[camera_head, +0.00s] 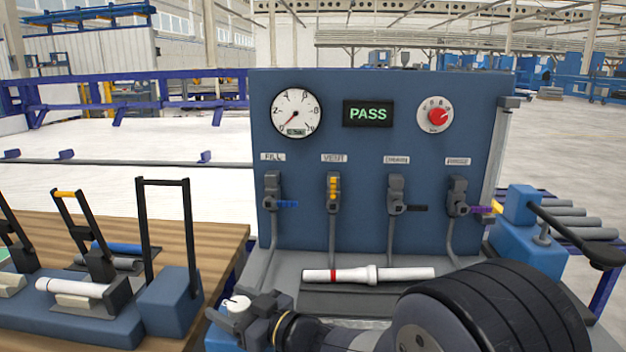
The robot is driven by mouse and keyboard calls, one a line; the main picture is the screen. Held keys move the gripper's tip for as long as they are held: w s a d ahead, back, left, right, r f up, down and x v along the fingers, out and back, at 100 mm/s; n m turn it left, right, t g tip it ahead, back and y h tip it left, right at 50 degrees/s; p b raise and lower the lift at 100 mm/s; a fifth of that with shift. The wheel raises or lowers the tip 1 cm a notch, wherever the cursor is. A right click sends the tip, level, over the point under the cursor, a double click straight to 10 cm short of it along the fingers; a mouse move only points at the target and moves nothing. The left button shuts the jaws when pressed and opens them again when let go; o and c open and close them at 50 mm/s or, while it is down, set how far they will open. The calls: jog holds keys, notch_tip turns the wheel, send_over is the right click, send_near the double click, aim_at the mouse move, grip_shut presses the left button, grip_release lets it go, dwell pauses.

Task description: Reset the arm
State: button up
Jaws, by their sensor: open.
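My arm enters at the lower right, with a large black ribbed joint. My gripper (252,311) is at the bottom, left of centre, at the end of a dark wrist with a brass ring. It is open, and its fingers are small and partly hidden. A white pipe assembly (400,273) with a red band and a thicker middle collar lies on the grey bed of the blue test bench (350,170). The gripper is apart from it, to its lower left.
The bench panel carries a gauge (297,113), a lit PASS display (368,114), a red knob (438,116) and several valves. A blue block with a black lever (570,230) stands right. A white capped fitting (237,303) is beside my gripper. Upright clamp handles (163,182) rise left.

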aim_at(240, 316)
jog(key=shift+m+t+h+b, duration=0.75)
jog(key=shift+m+t+h, duration=0.3)
jog(key=shift+t, duration=0.35)
jog(key=shift+m, duration=0.25)
jog(key=shift+w+d+r+m+t+h, duration=0.1)
jog(key=shift+w+d+m+t+h, duration=0.05)
jog(key=shift+m+t+h, duration=0.8)
jog(key=shift+w+d+r+m+t+h+p, duration=0.1)
jog(key=shift+m+t+h+p, duration=0.55)
jog(key=shift+h+p, duration=0.3)
jog(key=shift+d+m+t+h+p, duration=0.1)
jog(key=shift+m+t+h+p, duration=0.45)
jog(key=shift+h+p, duration=0.4)
jog(key=m+t+h+p, duration=0.1)
jog(key=m+h+p, duration=0.1)
jog(key=p, duration=0.2)
jog(key=shift+h, duration=0.4)
jog(key=shift+t, duration=0.25)
jog(key=v, duration=0.4)
jog(key=shift+d+b, duration=0.1)
jog(key=shift+b, duration=0.2)
jog(key=shift+s+d, duration=0.15)
jog(key=shift+s, duration=0.25)
